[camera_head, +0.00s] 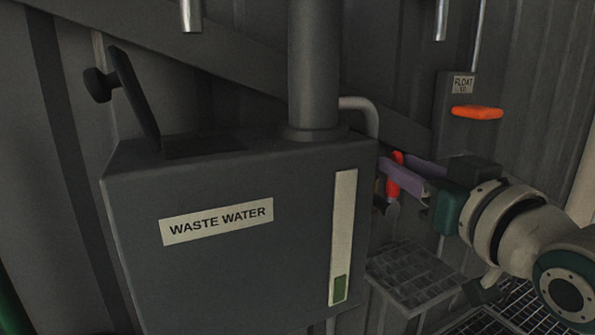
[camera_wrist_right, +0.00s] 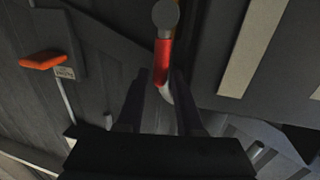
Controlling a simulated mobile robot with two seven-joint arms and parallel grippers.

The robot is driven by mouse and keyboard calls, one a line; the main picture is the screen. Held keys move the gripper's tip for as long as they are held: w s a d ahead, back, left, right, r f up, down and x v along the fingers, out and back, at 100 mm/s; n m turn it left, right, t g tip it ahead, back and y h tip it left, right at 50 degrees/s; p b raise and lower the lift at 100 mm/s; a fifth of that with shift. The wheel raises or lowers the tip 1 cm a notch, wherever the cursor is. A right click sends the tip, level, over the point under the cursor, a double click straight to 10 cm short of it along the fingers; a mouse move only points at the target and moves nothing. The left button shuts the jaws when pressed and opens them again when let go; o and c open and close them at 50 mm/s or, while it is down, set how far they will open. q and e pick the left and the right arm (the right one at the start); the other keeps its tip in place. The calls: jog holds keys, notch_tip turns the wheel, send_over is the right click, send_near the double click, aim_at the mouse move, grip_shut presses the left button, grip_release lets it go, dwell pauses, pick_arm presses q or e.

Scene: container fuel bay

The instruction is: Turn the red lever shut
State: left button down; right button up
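The red lever (camera_head: 395,186) is at the right side of the grey waste water tank, by a pipe. It hangs roughly upright in the head view, with a grey end below the red grip. My right gripper (camera_head: 396,164) reaches it from the right, with one purple finger in front of the lever and the other behind. In the right wrist view, the red lever (camera_wrist_right: 163,62) lies between the tips of the two dark fingers (camera_wrist_right: 160,80). The fingers look apart, with a gap around the lever; contact cannot be made out. My left gripper is not in view.
The waste water tank (camera_head: 240,260) fills the middle, close to the right gripper. A box labelled FLOAT with an orange handle (camera_head: 477,113) is on the wall at upper right. A grated step (camera_head: 412,275) lies below the gripper. A lid (camera_head: 133,95) stands open on the tank.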

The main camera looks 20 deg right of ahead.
jog(key=shift+w+d+b, duration=0.1)
jog(key=shift+w+b, duration=0.2)
jog(key=shift+w, duration=0.8)
grip_shut()
dwell(0.7)
